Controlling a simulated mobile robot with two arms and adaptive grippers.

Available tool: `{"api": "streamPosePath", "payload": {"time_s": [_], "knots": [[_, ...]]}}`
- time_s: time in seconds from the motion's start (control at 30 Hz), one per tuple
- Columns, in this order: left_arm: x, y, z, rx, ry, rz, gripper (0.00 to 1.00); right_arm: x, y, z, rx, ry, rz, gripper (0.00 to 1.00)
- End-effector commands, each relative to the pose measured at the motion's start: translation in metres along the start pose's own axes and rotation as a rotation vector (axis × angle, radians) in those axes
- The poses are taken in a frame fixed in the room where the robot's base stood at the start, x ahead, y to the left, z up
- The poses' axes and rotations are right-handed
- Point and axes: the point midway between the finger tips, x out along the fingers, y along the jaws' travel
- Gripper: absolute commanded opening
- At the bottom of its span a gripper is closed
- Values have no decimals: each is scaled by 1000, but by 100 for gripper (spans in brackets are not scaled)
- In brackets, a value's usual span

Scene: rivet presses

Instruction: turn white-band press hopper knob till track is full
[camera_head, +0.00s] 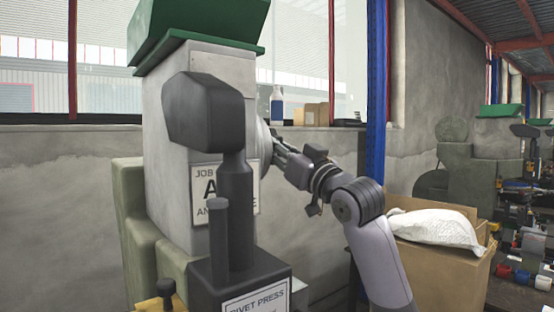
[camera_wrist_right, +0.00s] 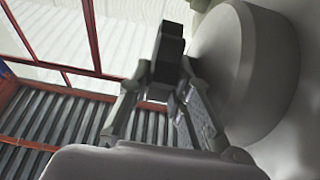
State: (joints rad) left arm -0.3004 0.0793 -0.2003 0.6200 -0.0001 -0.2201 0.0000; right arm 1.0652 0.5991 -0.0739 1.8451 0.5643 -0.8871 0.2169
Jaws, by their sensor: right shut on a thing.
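A grey rivet press (camera_head: 168,105) fills the left and middle of the head view, with a green hopper (camera_head: 235,20) on top. I cannot make out a white band on it. A pale round hopper knob (camera_head: 263,140) sits on the press's right side, mostly hidden behind the press head. It shows as a large grey disc in the right wrist view (camera_wrist_right: 265,70). My right gripper (camera_head: 280,150) reaches it from the right and is shut at its rim; the dark fingertips (camera_wrist_right: 168,58) partly hide the grip. The track is not visible. My left gripper is not in view.
The black press head (camera_head: 205,112) and post stand in front. A blue post (camera_head: 376,100) stands behind. Other presses (camera_head: 497,138) are at the far right.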

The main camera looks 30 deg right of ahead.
Motion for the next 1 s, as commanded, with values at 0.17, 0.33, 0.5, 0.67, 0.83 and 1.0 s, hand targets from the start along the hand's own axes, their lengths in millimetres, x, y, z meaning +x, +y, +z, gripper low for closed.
{"api": "streamPosePath", "payload": {"time_s": [0.17, 0.33, 0.5, 0.67, 0.83, 1.0], "knots": [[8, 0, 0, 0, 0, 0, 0, -1, 0, 2, 0, 43, 1, 0], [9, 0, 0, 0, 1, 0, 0, 0, 1, 1, 0, 56, 1, 0], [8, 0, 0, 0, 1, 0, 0, 0, 1, 1, 0, 58, 1, 0], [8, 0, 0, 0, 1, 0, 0, 0, 1, 0, 0, 57, 1, 0], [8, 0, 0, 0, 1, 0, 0, 0, 1, 1, 0, 57, 1, 27], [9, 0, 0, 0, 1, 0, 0, 0, 0, 1, 0, 56, 1, 27]]}}
